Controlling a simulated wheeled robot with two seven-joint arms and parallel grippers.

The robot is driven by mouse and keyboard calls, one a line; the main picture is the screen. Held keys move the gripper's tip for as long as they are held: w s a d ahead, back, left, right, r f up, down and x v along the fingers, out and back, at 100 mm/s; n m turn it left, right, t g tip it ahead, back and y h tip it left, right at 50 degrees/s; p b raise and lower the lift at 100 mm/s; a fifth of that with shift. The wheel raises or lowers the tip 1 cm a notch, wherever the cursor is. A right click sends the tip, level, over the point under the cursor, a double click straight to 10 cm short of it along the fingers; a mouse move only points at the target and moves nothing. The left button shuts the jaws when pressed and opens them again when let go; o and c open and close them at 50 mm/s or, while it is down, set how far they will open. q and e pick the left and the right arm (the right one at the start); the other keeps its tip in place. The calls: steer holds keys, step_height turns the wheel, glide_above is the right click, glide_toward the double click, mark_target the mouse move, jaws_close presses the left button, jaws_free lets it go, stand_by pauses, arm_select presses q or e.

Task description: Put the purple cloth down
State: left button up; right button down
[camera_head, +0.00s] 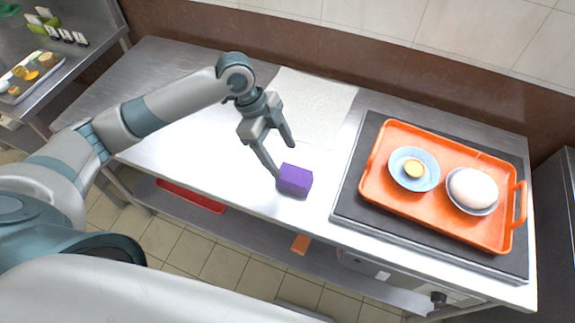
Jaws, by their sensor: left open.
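The purple cloth (295,180) is a small folded block lying on the steel worktop, near its front edge. My left gripper (285,160) is open just above and to the left of it. One fingertip is close to the cloth's left side, and I cannot tell whether it touches. The other fingertip is behind the cloth, clear of it. Nothing is between the fingers. My right gripper is not in view.
An orange tray (372,175) with a blue bowl (414,169) and a bowl holding a white mound (472,190) sits on a dark slab (346,200) at right. A white sheet (312,105) lies behind the gripper. The worktop left of the cloth is clear.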

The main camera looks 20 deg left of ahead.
arm_select(q)
steer(key=shift+v, duration=1.3)
